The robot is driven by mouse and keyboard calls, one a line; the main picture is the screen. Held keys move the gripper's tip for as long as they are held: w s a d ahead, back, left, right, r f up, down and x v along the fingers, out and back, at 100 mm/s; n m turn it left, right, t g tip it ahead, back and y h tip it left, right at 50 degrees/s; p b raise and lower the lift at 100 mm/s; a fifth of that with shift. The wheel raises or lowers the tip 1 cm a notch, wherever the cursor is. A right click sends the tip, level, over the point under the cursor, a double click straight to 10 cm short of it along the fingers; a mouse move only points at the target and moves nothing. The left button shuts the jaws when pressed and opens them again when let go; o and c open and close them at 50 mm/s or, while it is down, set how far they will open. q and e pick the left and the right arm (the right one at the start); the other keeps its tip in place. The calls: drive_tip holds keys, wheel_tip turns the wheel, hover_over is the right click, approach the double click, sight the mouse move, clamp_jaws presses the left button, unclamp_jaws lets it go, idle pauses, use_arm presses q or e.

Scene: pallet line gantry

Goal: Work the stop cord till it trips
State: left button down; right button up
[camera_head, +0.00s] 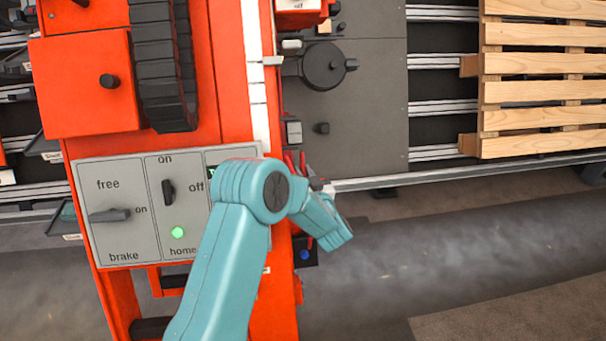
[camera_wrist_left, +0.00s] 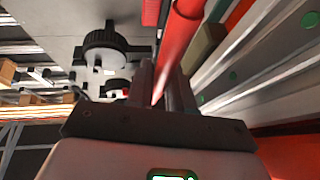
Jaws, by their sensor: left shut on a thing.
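The red stop cord (camera_wrist_left: 180,40) runs as a thick red length up from between the fingers in the left wrist view. My left gripper (camera_wrist_left: 167,88) is shut on it. In the head view my teal left arm reaches up to the right side of the orange gantry post, and its wrist covers most of the gripper. Only short red pieces (camera_head: 302,160) show beside the wrist there. I cannot tell from this how far the cord is pulled. My right gripper is in neither view.
A grey control panel (camera_head: 133,245) with two switches and a lit green lamp (camera_head: 178,233) is left of my arm. A dark round knob (camera_head: 324,65) sits on a grey plate above. A wooden pallet (camera_head: 540,65) lies on rails at right. Floor at lower right is clear.

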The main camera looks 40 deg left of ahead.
use_arm(q)
drive_tip(key=c, duration=1.4)
unclamp_jaws()
drive_tip(key=shift+s+d+f, duration=0.1)
drive_tip(key=shift+d, duration=0.05)
drive_tip(key=o, duration=0.3)
drive_tip(key=shift+s+r, duration=0.1)
drive_tip(key=shift+r, duration=0.15)
drive_tip(key=shift+f, duration=0.15)
drive_tip(key=p+v, duration=0.2)
drive_tip(key=v, duration=1.4)
